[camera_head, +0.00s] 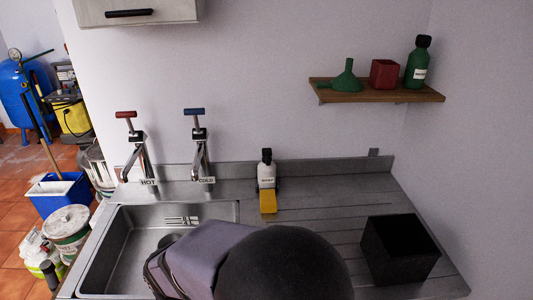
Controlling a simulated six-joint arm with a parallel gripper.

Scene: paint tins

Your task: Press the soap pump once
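The soap pump (266,175) is a white bottle with a dark label and a black top. It stands upright at the back of the steel sink unit, to the right of the cold tap. A yellow block-like piece (268,202) is right in front of it; I cannot tell whether the two are joined. My arm fills the bottom middle of the view, nearer than the bottle. My gripper's fingers do not show, so their place relative to the pump cannot be seen.
The sink basin (101,252) lies left, with a red-handled tap (131,148) and blue-handled tap (198,145) behind it. A black open box (398,250) stands on the ribbed drainer (335,212) at right. A wooden shelf (375,96) holds a funnel, red container and green bottle.

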